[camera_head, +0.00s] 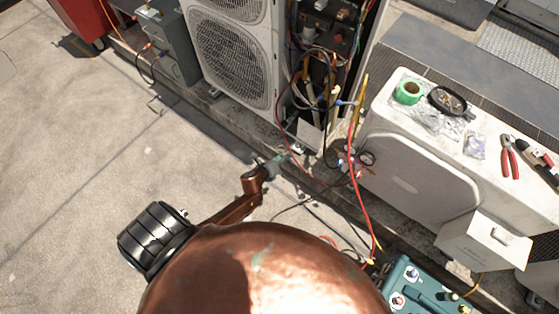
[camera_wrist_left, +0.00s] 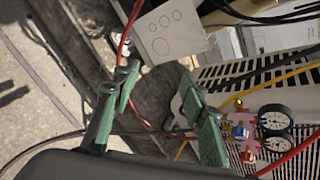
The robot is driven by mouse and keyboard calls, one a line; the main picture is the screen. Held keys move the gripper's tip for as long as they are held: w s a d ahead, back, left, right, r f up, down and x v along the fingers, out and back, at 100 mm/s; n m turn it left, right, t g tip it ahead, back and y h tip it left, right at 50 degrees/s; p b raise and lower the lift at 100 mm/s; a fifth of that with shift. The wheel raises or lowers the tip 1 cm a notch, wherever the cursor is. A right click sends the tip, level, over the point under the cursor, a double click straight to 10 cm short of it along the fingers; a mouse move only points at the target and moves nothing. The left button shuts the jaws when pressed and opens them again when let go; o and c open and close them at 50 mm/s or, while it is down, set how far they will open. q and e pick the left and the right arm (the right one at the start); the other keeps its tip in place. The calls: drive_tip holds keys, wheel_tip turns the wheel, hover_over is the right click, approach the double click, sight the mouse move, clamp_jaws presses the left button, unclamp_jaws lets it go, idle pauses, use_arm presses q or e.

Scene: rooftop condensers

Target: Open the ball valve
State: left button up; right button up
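My left gripper (camera_head: 272,165) is in front of the open condenser's lower edge. In the left wrist view its two green fingers (camera_wrist_left: 160,85) stand apart, with no object clearly held between them. A small pale part (camera_wrist_left: 178,106) shows beside the right finger; I cannot tell whether it is the ball valve or part of it. A gauge manifold (camera_head: 352,160) with coloured knobs is right of the gripper in the head view; it also shows in the left wrist view (camera_wrist_left: 245,131). I cannot pick out the ball valve for certain. My right gripper is not in view.
The opened condenser (camera_head: 232,55) has loose wires and hoses. A red hose (camera_head: 358,200) hangs near the manifold. A white unit (camera_head: 415,175) carries green tape (camera_head: 408,91) and red pliers (camera_head: 509,158). A teal machine (camera_head: 425,288) stands lower right. Concrete at left is clear.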

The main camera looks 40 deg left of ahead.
use_arm(q)
drive_tip(key=shift+s+a+f+n, duration=0.2)
drive_tip(key=shift+s+f+n, duration=0.3)
drive_tip(key=shift+s+f, duration=0.25)
drive_tip(key=shift+w, duration=0.1)
